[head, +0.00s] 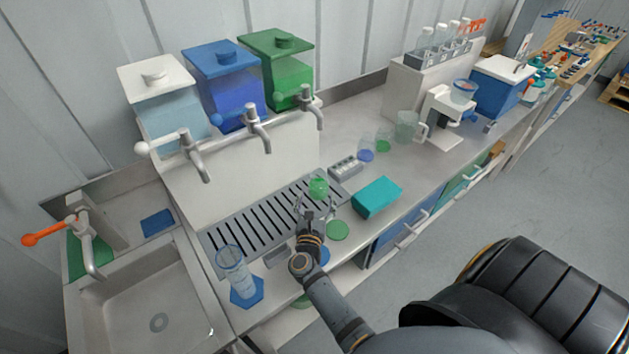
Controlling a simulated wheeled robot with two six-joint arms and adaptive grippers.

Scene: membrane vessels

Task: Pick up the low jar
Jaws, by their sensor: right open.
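A small, low clear jar with green in it (318,187) stands at the right end of the slotted drip grate. My right gripper (316,203) is open, with its fingertips close to the near side of this jar. I cannot tell whether the fingers touch it. Two other small clear vessels stand further back on the counter, one with a blue base (366,154) and one with green (383,143). My left gripper is not in view.
A tall clear cylinder (233,268) stands on a blue hexagonal base at left. Taps (258,127) overhang the grate (265,215). A grey slotted block (345,168) sits behind.

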